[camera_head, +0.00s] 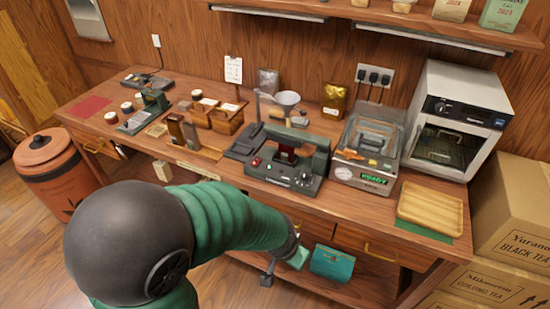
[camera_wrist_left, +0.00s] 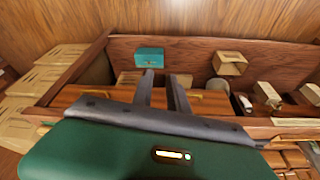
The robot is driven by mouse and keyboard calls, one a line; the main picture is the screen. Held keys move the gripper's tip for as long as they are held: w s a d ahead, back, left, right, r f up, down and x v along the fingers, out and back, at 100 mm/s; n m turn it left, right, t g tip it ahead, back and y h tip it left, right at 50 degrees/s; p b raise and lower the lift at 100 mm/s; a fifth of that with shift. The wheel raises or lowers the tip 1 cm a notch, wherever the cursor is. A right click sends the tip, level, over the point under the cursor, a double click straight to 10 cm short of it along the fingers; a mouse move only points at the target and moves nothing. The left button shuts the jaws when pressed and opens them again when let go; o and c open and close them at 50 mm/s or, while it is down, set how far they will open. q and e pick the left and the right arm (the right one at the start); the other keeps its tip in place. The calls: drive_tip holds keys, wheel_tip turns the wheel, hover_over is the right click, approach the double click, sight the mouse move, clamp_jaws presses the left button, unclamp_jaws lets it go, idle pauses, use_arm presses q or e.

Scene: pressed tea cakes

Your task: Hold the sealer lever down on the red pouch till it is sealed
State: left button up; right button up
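The dark green sealer (camera_head: 283,180) stands on the counter, with a green arm or lever along its upper right. A dark red pouch (camera_head: 287,150) sits upright at the sealer's middle; I cannot tell whether the lever presses on it. My left gripper (camera_head: 283,266) is in front of and below the counter edge, well away from the sealer and the pouch. In the left wrist view its two dark fingers (camera_wrist_left: 164,80) stand apart with nothing between them. The sealer and pouch are not clearly visible in that view. My right gripper is not in view.
A teal box (camera_head: 331,262) sits under the counter, right of my left gripper. A vacuum machine (camera_head: 366,174) is right of the sealer, then a wooden tray (camera_head: 431,207) and a white oven (camera_head: 460,115). Wooden blocks (camera_head: 190,133) and cups stand to the left.

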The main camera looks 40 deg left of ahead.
use_arm(q)
drive_tip(key=o, duration=0.4)
drive_tip(key=w+a+t, duration=0.1)
drive_tip(key=w+a, duration=0.1)
drive_tip(key=a, duration=0.1)
drive_tip(key=w+a+f+t+y, duration=0.1)
drive_tip(key=w+a, duration=0.2)
drive_tip(key=a, duration=0.1)
drive_tip(key=w+a+t+y+b, duration=0.1)
drive_tip(key=w+a, duration=0.2)
drive_tip(key=a, duration=0.1)
drive_tip(key=shift+a+f+t, duration=0.1)
drive_tip(key=shift+f+t, duration=0.15)
drive_tip(key=shift+t, duration=0.05)
drive_tip(key=shift+c, duration=0.2)
drive_tip(key=m+t+y+b, duration=0.2)
drive_tip(key=m+t, duration=0.7)
drive_tip(key=t, duration=0.1)
approach(259, 128)
drive_tip(key=x, duration=0.7)
drive_tip(key=f+p+x, duration=0.1)
drive_tip(key=x, duration=0.3)
drive_tip(key=shift+s+a+f, duration=0.1)
drive_tip(key=shift+a, duration=0.2)
clamp_jaws()
